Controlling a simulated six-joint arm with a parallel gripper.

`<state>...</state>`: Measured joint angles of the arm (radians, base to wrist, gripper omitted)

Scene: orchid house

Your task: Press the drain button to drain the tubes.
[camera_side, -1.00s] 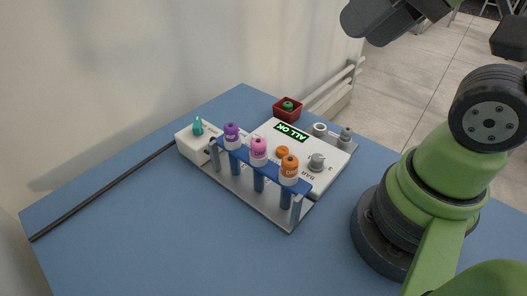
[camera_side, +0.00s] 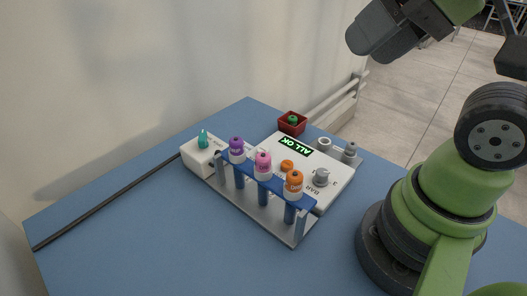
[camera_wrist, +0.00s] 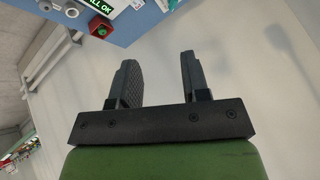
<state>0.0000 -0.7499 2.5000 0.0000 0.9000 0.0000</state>
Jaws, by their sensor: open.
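A white panel (camera_side: 268,145) on the blue table has a lit green display (camera_side: 296,146) reading "ALL OK", an orange button (camera_side: 287,165) and a grey knob (camera_side: 321,178) marked BAR. A red box with a green button (camera_side: 292,121) sits behind it and shows in the wrist view (camera_wrist: 101,28). No drain label is readable. Purple-capped (camera_side: 237,146), pink-capped (camera_side: 263,161) and orange-capped (camera_side: 293,182) tubes stand upright in a blue rack (camera_side: 268,182) in front. My gripper (camera_wrist: 158,65) is open and empty, high above and beyond the table, apart from everything.
A white box with a teal knob (camera_side: 203,140) is left of the rack. A white ring (camera_side: 324,144) and a grey fitting (camera_side: 350,151) are at the panel's back right. A dark rod (camera_side: 105,203) lies along the left. The table's front is clear.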

